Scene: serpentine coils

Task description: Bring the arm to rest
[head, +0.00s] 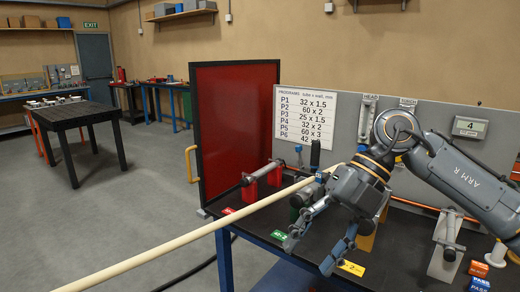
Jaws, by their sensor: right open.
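My right gripper (308,256) is in the head view, coming in from the right above the workbench (262,226). It points down and toward the left. Its two fingers are spread apart with nothing seen between them. My right arm (465,180) reaches from the right edge, bent at the elbow, and hides part of the bench and the wall panel. My left gripper is out of the picture.
A long pale tube (185,238) runs from the lower left to the bench, passing behind the gripper. Red blocks (262,184) and a clamp stand (446,248) sit on the bench. A red screen (235,130) stands behind.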

